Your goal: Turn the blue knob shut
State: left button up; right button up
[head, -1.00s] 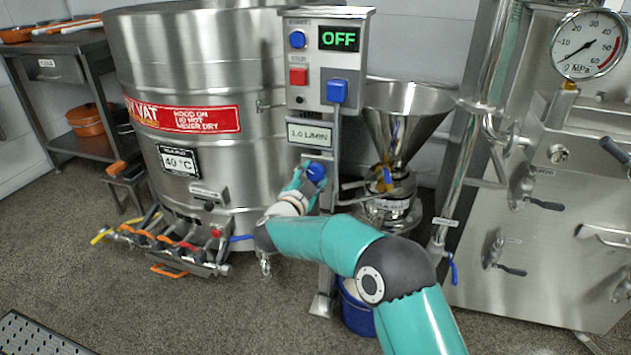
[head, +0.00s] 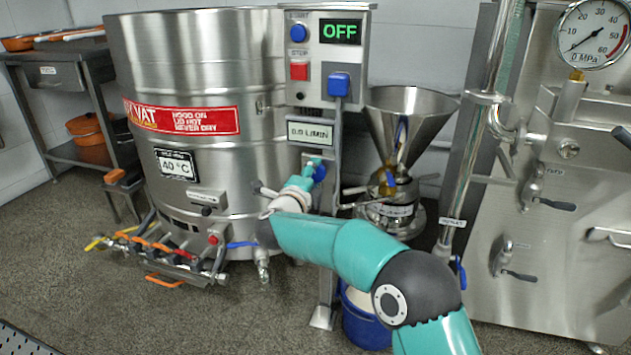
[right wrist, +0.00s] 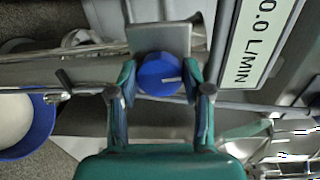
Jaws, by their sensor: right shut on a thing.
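The blue knob (head: 320,172) is on the post below the control box, under the flow readout (head: 310,132). The fingers of my right gripper (right wrist: 162,84) partly hide the knob in the head view. The readout (right wrist: 258,42) shows 0.0 L/MIN in the right wrist view. My left gripper is not in view.
The control box (head: 322,75) shows OFF, with blue and red buttons. A steel vat (head: 215,90) stands left of the post, with valves low in front. A steel funnel (head: 407,115) stands right. A blue bucket (head: 365,325) is on the floor below.

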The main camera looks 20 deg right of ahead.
jog(key=shift+d+f+m, duration=0.2)
jog(key=shift+f+m, duration=0.15)
jog(key=shift+m, duration=0.25)
jog(key=o, duration=1.1)
jog(key=shift+o, duration=0.3)
jog(key=shift+r, duration=0.15)
jog(key=shift+a, duration=0.1)
jog(key=shift+r, duration=0.1)
